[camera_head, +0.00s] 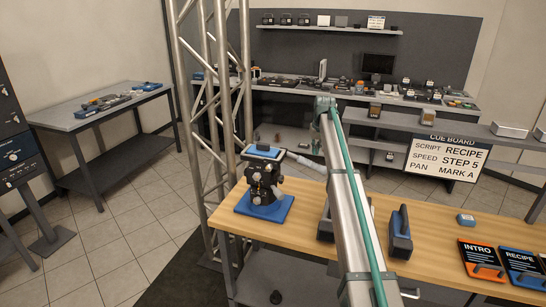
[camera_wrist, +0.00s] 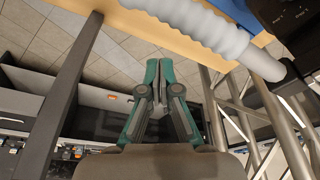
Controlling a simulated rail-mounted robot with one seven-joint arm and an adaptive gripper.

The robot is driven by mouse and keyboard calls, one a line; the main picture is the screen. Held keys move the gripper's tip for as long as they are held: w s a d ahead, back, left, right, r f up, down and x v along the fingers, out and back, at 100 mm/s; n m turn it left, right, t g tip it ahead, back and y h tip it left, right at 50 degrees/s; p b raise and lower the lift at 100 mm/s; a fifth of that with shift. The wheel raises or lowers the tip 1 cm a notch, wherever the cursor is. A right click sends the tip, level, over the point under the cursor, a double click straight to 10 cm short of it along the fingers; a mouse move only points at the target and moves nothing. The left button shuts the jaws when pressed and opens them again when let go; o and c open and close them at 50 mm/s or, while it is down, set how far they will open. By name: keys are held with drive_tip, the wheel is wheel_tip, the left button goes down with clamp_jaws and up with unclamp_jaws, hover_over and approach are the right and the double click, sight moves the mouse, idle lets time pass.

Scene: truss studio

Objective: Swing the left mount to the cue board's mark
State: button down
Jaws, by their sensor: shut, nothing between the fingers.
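The left mount (camera_head: 264,182), a dark pan head with knobs and a blue-edged top plate, stands on a blue base (camera_head: 262,207) at the table's left end. Its pale ribbed handle (camera_head: 308,162) points right toward my arm; in the wrist view the handle (camera_wrist: 205,27) crosses the top. My gripper (camera_wrist: 160,66) is shut and empty, its teal-and-grey fingers below the handle in that picture, with a visible gap. My arm hides the gripper in the head view. The cue board (camera_head: 447,158) reads script RECIPE, speed STEP 5, pan MARK A. I cannot make out the marks on the mount.
A truss tower (camera_head: 215,120) rises close behind the mount's left. A dark handled block (camera_head: 400,236), a small blue-topped box (camera_head: 466,220) and INTRO (camera_head: 482,258) and RECIPE (camera_head: 522,268) cards are on the wooden table (camera_head: 435,240). Shelves and a side table stand behind.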

drive_tip(key=shift+f, duration=0.25)
drive_tip(key=shift+f+b, duration=0.75)
drive_tip(key=shift+f, duration=2.1)
drive_tip(key=shift+s, duration=0.15)
drive_tip(key=shift+s, duration=1.1)
